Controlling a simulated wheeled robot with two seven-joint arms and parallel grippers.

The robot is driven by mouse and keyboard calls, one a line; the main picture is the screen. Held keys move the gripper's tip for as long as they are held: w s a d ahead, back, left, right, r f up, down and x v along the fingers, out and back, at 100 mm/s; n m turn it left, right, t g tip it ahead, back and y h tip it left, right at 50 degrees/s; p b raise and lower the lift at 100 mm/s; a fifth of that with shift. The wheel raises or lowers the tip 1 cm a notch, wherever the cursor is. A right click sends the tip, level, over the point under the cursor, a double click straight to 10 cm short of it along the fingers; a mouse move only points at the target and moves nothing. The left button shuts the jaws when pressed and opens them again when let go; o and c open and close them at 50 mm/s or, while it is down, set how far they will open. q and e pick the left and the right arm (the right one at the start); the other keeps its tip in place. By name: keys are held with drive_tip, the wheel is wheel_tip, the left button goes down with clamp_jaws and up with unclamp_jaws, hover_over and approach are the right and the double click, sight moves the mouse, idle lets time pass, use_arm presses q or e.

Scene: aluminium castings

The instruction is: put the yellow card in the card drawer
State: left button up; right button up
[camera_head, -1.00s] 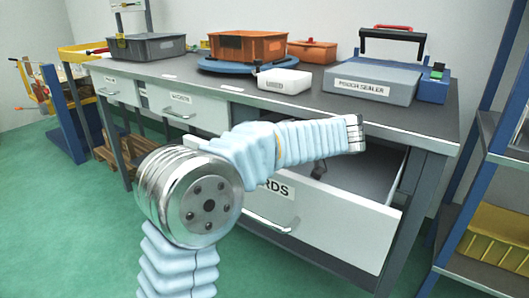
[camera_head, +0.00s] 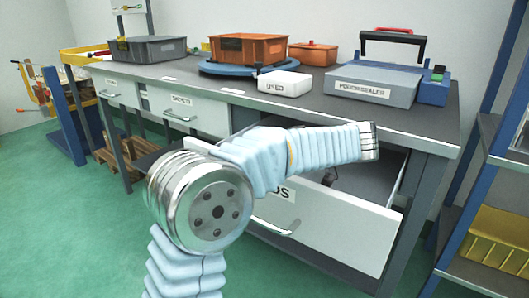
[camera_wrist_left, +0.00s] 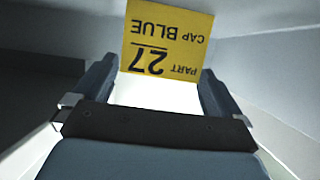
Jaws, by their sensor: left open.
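The yellow card (camera_wrist_left: 168,40) shows in the left wrist view, printed "PART 27 CAP BLUE" and upside down there. It is just beyond and between the fingertips of my left gripper (camera_wrist_left: 158,74), which is open. I cannot tell whether the card touches a finger or the drawer floor. In the head view the card drawer (camera_head: 345,228) is pulled out under the bench, its label partly covered by my left arm. My left forearm reaches over this drawer, and the card cannot be seen there. My right gripper is not in view.
On the bench stand a pouch sealer (camera_head: 375,85), a white box marked "USED" (camera_head: 284,83), an orange bin (camera_head: 248,47) on a blue turntable and a grey bin (camera_head: 148,48). Other drawers (camera_head: 182,108) are at the left. A blue shelf rack (camera_head: 478,160) stands at the right.

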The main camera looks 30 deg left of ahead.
use_arm(q)
drive_tip(key=v, duration=0.9)
drive_tip(key=shift+d, duration=0.25)
drive_tip(key=shift+r, duration=0.1)
